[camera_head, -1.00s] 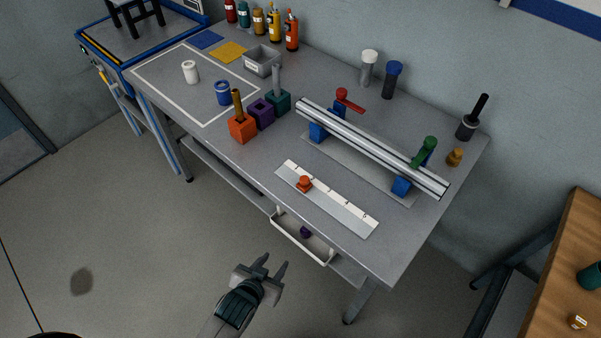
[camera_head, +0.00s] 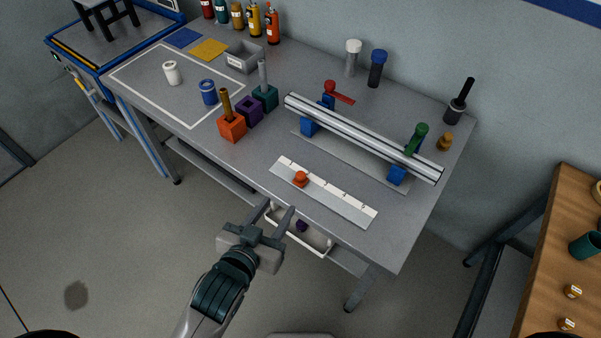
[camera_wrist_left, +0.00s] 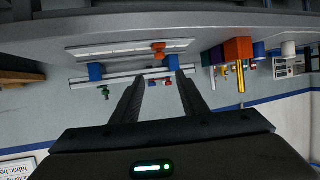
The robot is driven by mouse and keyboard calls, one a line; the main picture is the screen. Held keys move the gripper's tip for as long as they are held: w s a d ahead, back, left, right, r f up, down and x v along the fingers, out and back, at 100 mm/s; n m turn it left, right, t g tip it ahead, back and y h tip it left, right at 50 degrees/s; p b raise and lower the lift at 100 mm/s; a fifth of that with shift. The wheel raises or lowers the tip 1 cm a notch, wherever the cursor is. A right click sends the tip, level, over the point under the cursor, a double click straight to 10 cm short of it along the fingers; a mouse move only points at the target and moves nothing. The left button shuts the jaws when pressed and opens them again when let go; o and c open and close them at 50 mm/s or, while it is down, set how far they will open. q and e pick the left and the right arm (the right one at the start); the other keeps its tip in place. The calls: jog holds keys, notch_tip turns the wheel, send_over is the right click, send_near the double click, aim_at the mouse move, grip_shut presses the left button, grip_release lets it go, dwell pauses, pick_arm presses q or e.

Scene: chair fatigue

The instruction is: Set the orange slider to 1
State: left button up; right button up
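The orange slider (camera_head: 300,179) sits on a white scale strip (camera_head: 337,201) near the front edge of the grey table. It is toward the left end of the strip, near the first marks; the numbers are too small to read. In the left wrist view, which looks upside down, the slider (camera_wrist_left: 158,50) shows beyond the fingertips. My left gripper (camera_head: 278,213) is open and empty, in front of the table edge and short of the slider. Its two fingers (camera_wrist_left: 158,90) stand apart in the wrist view. My right gripper is not in view.
Behind the strip, a silver rail (camera_head: 365,140) rests on blue blocks with red and green levers. An orange block (camera_head: 231,127) stands to the left. An open drawer (camera_head: 318,243) juts out under the table front. A wooden table (camera_head: 555,250) is at right.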

aim_at(299, 173)
pick_arm(q)
jog(key=p+x, duration=0.3)
jog(key=x, duration=1.3)
jog(key=shift+w+d+f, duration=0.25)
jog(key=shift+w, duration=0.3)
grip_shut()
jog(key=shift+w+a, duration=0.15)
jog(key=shift+a, duration=0.1)
jog(key=w+a, duration=0.1)
jog(key=a, duration=0.1)
jog(key=w+a+p, duration=0.1)
jog(key=w+a, duration=0.1)
jog(key=a, duration=0.1)
jog(key=shift+w, duration=0.25)
jog(key=shift+d, duration=0.1)
